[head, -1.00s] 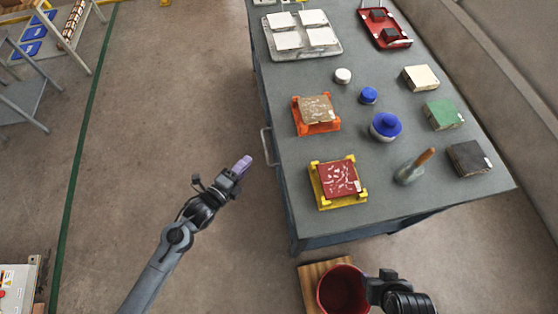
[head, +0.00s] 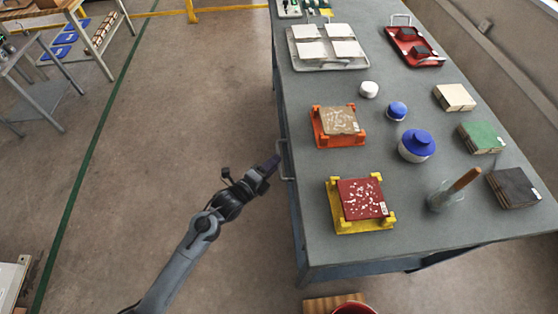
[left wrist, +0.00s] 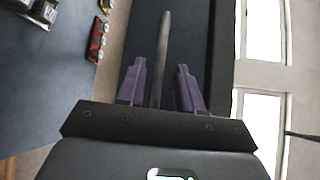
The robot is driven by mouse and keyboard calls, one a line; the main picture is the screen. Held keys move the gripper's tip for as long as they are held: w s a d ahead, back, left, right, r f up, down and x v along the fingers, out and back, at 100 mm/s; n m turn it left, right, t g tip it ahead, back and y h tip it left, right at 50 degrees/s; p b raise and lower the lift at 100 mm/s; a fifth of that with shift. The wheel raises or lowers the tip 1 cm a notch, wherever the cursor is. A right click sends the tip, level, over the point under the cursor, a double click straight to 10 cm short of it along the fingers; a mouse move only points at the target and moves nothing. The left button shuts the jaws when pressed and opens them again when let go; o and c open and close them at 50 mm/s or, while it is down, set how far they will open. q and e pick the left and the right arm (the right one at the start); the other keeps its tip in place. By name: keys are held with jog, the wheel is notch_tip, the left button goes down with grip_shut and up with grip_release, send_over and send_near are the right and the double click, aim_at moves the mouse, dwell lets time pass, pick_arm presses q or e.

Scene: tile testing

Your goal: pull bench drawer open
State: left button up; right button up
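The grey bench (head: 300,215) stands at the right of the head view. Its drawer handle (head: 282,160), a pale bar, sticks out from the bench's left side. My left gripper (head: 271,165) is at this handle, with purple fingertips close to the bar. In the left wrist view the handle bar (left wrist: 163,50) runs between the two spread fingers of my left gripper (left wrist: 160,85). Gaps show on both sides of the bar, so the gripper is open around it. The drawer front is mostly hidden below the bench top. My right gripper is out of view.
On the bench stand a yellow fixture (head: 345,228) with a red tile, an orange fixture (head: 322,140) with a brown tile, a blue-lidded jar (head: 416,147) and a tray (head: 320,65) of white tiles. A red bucket (head: 354,309) is below.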

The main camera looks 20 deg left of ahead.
pick_arm(q)
jog(key=shift+b+x, duration=0.4)
jog(key=shift+x, duration=1.4)
grip_shut()
